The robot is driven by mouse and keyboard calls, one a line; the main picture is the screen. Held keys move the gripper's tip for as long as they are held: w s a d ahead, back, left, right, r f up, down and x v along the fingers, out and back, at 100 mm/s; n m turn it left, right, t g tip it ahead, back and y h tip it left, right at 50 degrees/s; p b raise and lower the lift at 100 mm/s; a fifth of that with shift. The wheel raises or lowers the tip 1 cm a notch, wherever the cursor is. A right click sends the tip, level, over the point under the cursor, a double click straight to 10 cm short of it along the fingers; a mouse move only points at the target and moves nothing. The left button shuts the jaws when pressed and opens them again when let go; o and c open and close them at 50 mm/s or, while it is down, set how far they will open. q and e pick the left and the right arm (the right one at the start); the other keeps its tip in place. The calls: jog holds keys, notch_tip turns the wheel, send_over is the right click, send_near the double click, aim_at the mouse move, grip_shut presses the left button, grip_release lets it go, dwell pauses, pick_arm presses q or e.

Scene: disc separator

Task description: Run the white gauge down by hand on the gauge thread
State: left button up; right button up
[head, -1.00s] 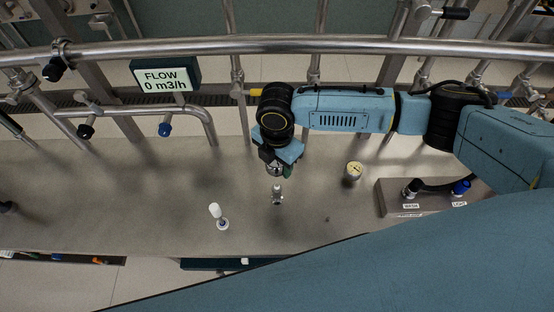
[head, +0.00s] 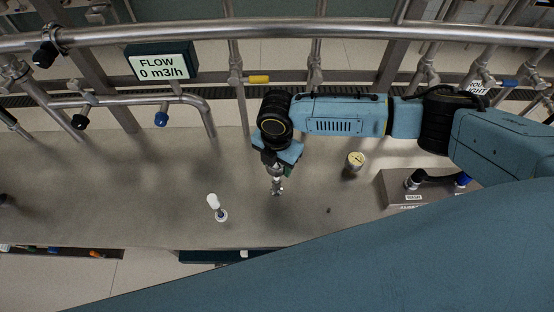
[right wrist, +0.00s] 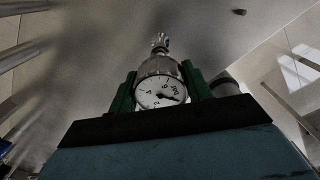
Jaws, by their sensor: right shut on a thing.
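My right gripper (head: 275,167) points down over the bench and is shut on the white gauge. In the right wrist view the gripper's green fingers (right wrist: 160,86) stand on both sides of the gauge, whose white dial (right wrist: 160,92) carries black figures and a needle. The gauge thread is on a small metal fitting (head: 277,187) standing on the bench, directly below the gripper. This fitting (right wrist: 160,42) also shows beyond the gauge in the right wrist view, in line with it. I cannot tell whether the threads are engaged. My left gripper is not in view.
A second gauge with a yellowish dial (head: 355,160) stands to the right on the bench (head: 120,200). A white-capped item (head: 214,206) stands at left front. A grey block (head: 400,190) with hoses is at right. Pipes and a flow display (head: 162,67) run behind.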

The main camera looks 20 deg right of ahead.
jog(key=n, duration=0.6)
jog(key=shift+a+r, duration=0.1)
jog(key=n, duration=0.6)
jog(key=shift+f+b, duration=0.5)
jog(key=shift+f, duration=0.45)
jog(key=shift+s+f, duration=0.2)
jog(key=shift+f, duration=0.1)
jog(key=shift+c, duration=0.4)
dwell(0.6)
jog(key=shift+s+r+m+p, duration=0.1)
jog(key=shift+r+m+p, duration=0.05)
jog(key=shift+m+p, duration=0.85)
jog(key=shift+m, duration=0.3)
